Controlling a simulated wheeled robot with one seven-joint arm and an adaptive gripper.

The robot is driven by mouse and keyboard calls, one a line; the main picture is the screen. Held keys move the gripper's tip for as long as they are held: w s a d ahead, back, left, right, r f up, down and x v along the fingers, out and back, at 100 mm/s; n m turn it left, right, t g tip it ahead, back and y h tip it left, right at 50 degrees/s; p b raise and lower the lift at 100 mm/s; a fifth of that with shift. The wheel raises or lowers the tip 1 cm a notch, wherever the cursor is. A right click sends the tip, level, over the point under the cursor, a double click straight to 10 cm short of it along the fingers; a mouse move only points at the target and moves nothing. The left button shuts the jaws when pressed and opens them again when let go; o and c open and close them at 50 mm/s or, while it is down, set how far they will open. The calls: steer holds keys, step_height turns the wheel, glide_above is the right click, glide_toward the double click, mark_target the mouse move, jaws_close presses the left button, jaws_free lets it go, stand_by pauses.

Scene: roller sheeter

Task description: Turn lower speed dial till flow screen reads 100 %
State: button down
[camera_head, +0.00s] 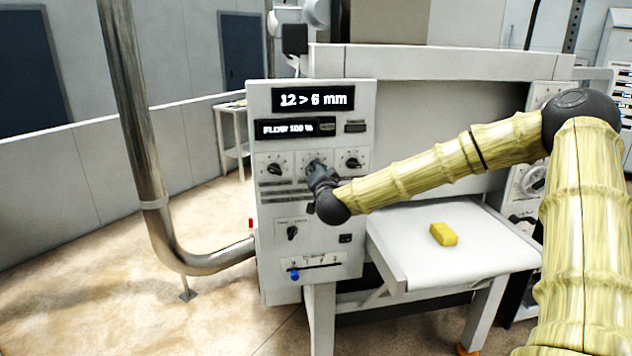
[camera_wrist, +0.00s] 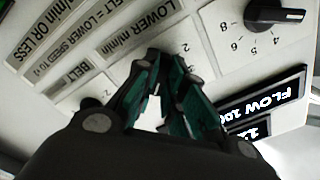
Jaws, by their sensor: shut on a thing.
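The grey control panel (camera_head: 262,215) faces me with a row of dials. The lower speed dial itself is hidden behind the fingers. The flow screen (camera_head: 295,128) reads "FLOW 100 %". It shows partly, upside down, in the wrist view (camera_wrist: 262,105).
A left dial (camera_head: 273,168) and a right dial (camera_head: 352,163) flank my gripper closely. Above is a display reading "12 > 6 mm" (camera_head: 313,99). A yellow block (camera_head: 443,234) lies on the white table (camera_head: 490,225) at right. A metal pipe (camera_head: 130,100) stands left.

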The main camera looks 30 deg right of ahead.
steer(key=shift+f+m+b, duration=0.1)
steer(key=shift+m+b, duration=1)
steer(key=c, duration=1.5)
jaws_free()
steer(key=shift+d, duration=0.15)
steer(key=v, duration=1.2)
steer(key=shift+f, duration=0.1)
